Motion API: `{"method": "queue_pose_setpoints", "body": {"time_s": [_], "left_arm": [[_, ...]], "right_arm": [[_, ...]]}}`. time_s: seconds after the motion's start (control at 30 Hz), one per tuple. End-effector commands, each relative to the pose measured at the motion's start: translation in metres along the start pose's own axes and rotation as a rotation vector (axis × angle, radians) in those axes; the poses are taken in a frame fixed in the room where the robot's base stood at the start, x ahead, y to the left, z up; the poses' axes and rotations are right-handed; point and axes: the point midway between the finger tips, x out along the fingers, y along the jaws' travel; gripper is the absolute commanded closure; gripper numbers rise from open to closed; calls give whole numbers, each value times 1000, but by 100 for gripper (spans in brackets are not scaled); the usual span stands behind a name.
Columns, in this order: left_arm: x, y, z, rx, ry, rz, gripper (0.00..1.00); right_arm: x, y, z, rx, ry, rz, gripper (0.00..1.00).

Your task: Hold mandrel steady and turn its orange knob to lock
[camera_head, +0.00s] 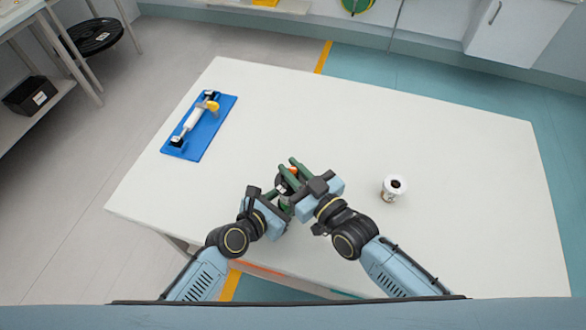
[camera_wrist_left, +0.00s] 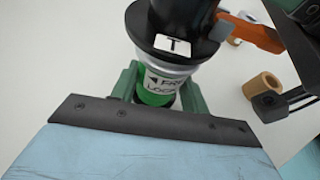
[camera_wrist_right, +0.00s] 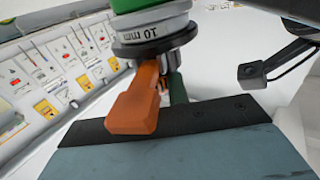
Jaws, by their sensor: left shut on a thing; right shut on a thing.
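The mandrel (camera_head: 285,205) is held between my two grippers near the table's front edge, mostly hidden by them in the head view. In the left wrist view it shows a black flange, a silver ring with a FREE/LOCK label (camera_wrist_left: 165,82) and a green section. The green fingers of my left gripper (camera_wrist_left: 158,92) are shut around its body. The orange knob (camera_wrist_right: 140,100) is a lever beside a black disc and a silver ring marked 10 mm. My right gripper (camera_head: 292,174) is shut at the orange knob; its finger contact is partly hidden.
A blue board (camera_head: 217,123) with a white roller and a yellow part lies at the table's left. The back and right of the table (camera_head: 400,125) are clear.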

Motion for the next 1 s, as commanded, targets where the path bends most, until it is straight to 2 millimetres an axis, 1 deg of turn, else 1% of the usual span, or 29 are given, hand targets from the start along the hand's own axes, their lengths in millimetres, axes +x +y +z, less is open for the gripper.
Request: {"method": "queue_pose_setpoints", "body": {"time_s": [0.13, 0.43, 0.47, 0.6, 0.87, 0.97, 1.0], "left_arm": [[0, 0, 0, 0, 0, -1, 85], [0, 0, 0, 1, 0, -1, 85], [0, 0, 0, 1, 0, -1, 85], [0, 0, 0, 1, 0, -1, 85], [0, 0, 0, 1, 0, -1, 85], [0, 0, 0, 1, 0, -1, 85], [0, 0, 0, 1, 0, 0, 85]], "right_arm": [[0, 0, -1, 0, 3, -35, 100], [0, -1, -1, 3, 2, -37, 100], [0, -1, -1, 3, 2, -37, 81], [0, 0, -1, 2, 1, -37, 64], [-1, 0, 0, 2, 0, -36, 64], [-6, 1, 1, 1, -2, -35, 64], [-11, 1, 1, 1, -3, -35, 64]]}}
